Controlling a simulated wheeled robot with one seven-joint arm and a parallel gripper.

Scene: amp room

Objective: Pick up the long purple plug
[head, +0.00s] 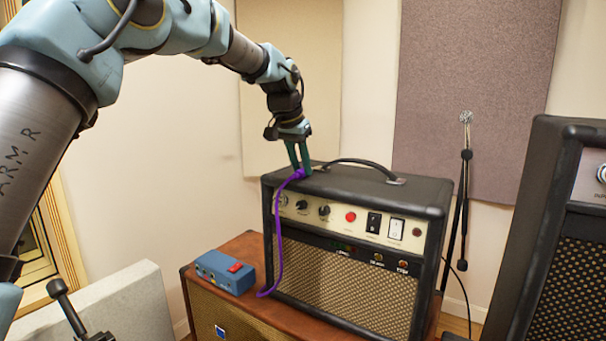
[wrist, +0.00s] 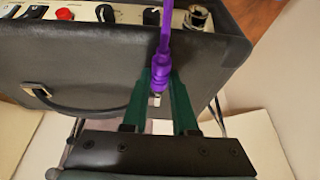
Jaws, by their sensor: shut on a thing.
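The long purple plug (wrist: 159,80) is between the green fingertips of my gripper (wrist: 160,92) in the wrist view. My gripper is shut on it. In the head view, my gripper (head: 299,168) points down at the left top corner of the black amplifier (head: 350,185), with the purple plug (head: 297,175) at its tips. A purple cable (head: 279,235) runs from the plug down the amp's front left side to the brown cabinet top. I cannot tell whether the plug touches the amp's top.
A blue box with a red switch (head: 225,271) sits left of the amp on the brown cabinet (head: 240,246). A larger black amp (head: 550,230) stands at the right. A microphone stand (head: 463,200) is behind, near the wall. The amp's carrying handle (head: 360,164) arches over its top.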

